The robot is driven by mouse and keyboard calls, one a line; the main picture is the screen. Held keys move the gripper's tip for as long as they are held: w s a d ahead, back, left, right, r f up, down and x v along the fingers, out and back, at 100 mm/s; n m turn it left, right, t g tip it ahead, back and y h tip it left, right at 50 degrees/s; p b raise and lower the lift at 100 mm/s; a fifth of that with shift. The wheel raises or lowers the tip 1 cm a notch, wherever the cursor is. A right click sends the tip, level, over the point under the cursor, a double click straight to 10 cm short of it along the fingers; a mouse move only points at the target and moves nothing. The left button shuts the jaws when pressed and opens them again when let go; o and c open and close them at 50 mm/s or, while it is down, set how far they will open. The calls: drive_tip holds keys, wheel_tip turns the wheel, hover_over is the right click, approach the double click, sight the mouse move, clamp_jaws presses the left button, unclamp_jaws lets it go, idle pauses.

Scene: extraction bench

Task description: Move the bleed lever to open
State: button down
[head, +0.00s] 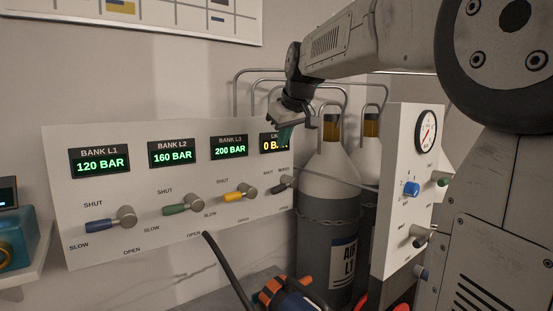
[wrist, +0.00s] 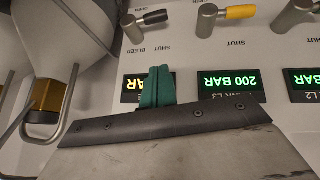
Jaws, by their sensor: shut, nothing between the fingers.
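The bleed lever (head: 286,183) has a metal hub and a black handle at the right end of the white panel. In the upside-down wrist view its handle (wrist: 153,17) points right, toward the yellow lever. Labels SHUT, BLEED and OPEN are printed around it. In the head view the handle points left. My gripper (head: 284,136) is shut and empty, above the lever, in front of the 0 BAR display, and apart from the lever. Its teal fingers (wrist: 157,88) show closed together in the wrist view.
Blue (head: 101,225), green (head: 182,209) and yellow (head: 239,195) levers line the panel (head: 60,180) to the left. A gas cylinder (head: 329,205) with bent pipes stands close on the right. A second panel (head: 395,160) with a gauge stands farther right.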

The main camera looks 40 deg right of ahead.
hover_over(280, 190)
drive_tip(key=f, duration=0.5)
drive_tip(key=a+f, duration=0.1)
drive_tip(key=f, duration=0.1)
drive_tip(key=shift+w+f, duration=0.2)
drive_tip(key=shift+w, duration=0.15)
drive_tip(key=f, duration=0.3)
drive_tip(key=shift+s+d+f, duration=0.1)
drive_tip(key=shift+s+d, duration=0.1)
drive_tip(key=shift+d, duration=0.1)
drive_tip(key=shift+s+d+f, duration=0.1)
drive_tip(key=shift+f, duration=0.3)
drive_tip(key=shift+d+f, duration=0.1)
